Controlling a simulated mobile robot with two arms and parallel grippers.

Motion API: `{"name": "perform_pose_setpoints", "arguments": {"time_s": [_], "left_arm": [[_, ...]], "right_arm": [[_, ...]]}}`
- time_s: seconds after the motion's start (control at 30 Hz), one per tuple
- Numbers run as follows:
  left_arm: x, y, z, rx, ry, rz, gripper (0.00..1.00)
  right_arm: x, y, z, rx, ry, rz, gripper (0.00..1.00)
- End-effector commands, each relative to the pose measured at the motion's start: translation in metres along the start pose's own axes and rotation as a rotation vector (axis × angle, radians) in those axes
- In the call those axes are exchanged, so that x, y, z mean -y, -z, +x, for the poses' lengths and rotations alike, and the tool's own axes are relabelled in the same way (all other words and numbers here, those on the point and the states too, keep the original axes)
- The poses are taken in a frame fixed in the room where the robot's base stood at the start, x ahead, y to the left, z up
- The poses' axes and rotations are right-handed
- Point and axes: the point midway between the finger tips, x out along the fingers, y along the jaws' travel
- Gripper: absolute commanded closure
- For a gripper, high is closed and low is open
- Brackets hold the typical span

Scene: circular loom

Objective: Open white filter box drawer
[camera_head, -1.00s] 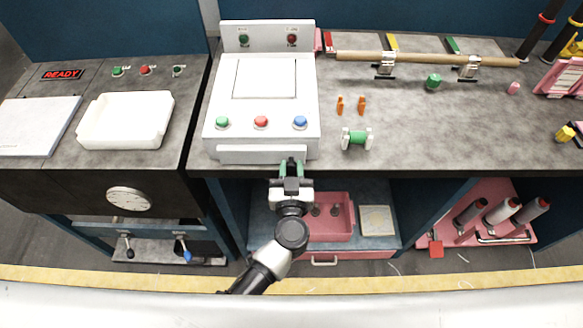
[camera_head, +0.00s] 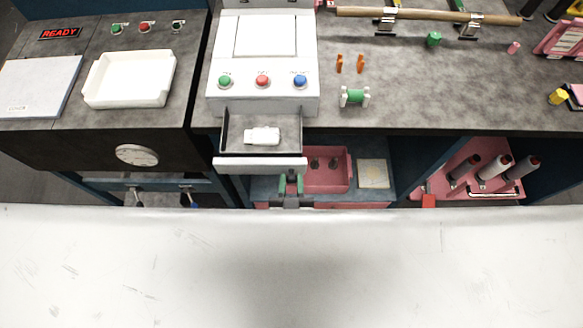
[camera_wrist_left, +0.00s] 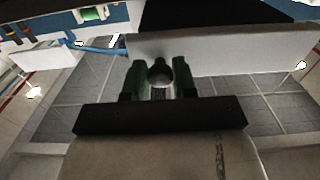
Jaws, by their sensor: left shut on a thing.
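The white filter box (camera_head: 262,60) stands on the grey counter, with green, red and blue buttons on its front. Its drawer (camera_head: 260,166) is pulled out toward me, and a small white piece (camera_head: 262,136) lies in its dark tray. My left gripper (camera_head: 291,182) is at the drawer's front edge, right of its middle, and is shut on the drawer front. In the left wrist view, the green fingers (camera_wrist_left: 160,75) reach to the pale drawer front (camera_wrist_left: 215,52); the exact contact is hard to see. My right gripper is not in view.
A white tray (camera_head: 130,79) stands on the left counter. Below the counter is a pink bin (camera_head: 328,170). A pale surface fills the foreground.

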Motion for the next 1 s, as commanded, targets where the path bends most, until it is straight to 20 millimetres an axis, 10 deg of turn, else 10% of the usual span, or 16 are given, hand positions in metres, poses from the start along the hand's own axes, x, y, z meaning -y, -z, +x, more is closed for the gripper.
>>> {"name": "perform_pose_setpoints", "arguments": {"time_s": [0.17, 0.2, 0.33, 0.67, 1.0], "left_arm": [[0.0, -0.001, 0.0, 0.002, -0.001, -0.001, 1.0], [0.0, -0.001, 0.0, 0.002, -0.001, -0.001, 0.67], [0.0, -0.001, 0.001, 0.001, 0.0, -0.001, 0.48], [0.0, -0.001, -0.003, 0.001, 0.0, -0.001, 0.48], [0.0, -0.004, -0.064, 0.006, -0.001, -0.001, 0.48]], "right_arm": [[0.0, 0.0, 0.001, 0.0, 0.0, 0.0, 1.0], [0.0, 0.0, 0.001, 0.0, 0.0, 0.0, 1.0], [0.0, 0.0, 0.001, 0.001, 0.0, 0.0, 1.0], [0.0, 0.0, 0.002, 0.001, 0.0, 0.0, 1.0], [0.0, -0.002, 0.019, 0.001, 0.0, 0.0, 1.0]]}}
